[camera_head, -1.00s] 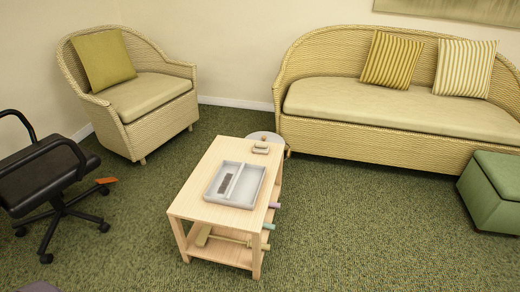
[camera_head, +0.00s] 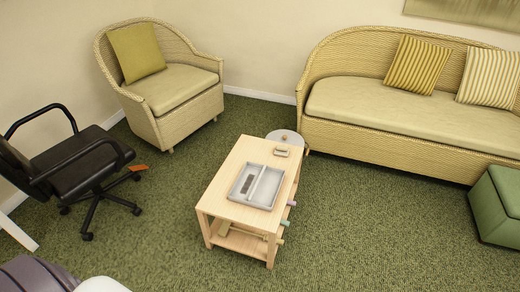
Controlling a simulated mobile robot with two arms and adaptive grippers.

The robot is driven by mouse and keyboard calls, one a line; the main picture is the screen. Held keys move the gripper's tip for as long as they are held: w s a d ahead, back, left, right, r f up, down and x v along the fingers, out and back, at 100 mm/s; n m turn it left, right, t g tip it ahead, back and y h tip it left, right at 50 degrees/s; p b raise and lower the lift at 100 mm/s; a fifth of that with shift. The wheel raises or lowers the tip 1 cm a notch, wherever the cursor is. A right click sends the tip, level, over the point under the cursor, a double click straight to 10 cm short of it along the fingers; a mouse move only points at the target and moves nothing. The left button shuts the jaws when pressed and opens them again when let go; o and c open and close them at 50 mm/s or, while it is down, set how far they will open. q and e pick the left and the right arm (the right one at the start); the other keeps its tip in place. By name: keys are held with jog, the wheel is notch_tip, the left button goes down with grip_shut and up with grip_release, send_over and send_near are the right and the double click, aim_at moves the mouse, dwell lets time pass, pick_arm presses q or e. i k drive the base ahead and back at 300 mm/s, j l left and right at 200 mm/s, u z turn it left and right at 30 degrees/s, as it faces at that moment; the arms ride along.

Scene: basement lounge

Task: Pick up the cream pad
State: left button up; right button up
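I cannot pick out the cream pad for sure. A small pale item with a darker part (camera_head: 282,152) lies at the far end of the light wood table (camera_head: 226,204), too small to tell what it is. A grey two-part tray (camera_head: 266,189) sits on the table with a small dark item (camera_head: 247,184) in its left compartment. Pale long items, some with coloured ends, show on the table's lower shelf, partly hidden. Neither of my grippers is in view.
A black office chair (camera_head: 78,166) stands left, a wicker armchair (camera_head: 172,92) behind it. A wicker sofa (camera_head: 400,115) and green ottoman (camera_head: 497,203) stand right. A round pale object (camera_head: 284,136) is behind the table. Carpet (camera_head: 380,235) is clear front right.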

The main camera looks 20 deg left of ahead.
aim_at(282, 151)
jog(key=i+l+u, duration=0.1)
jog(key=u, duration=0.25)
jog(key=i+l+u, duration=0.15)
jog(key=i+u, duration=0.2)
jog(key=i+l+u, duration=0.1)
jog(key=u, duration=0.25)
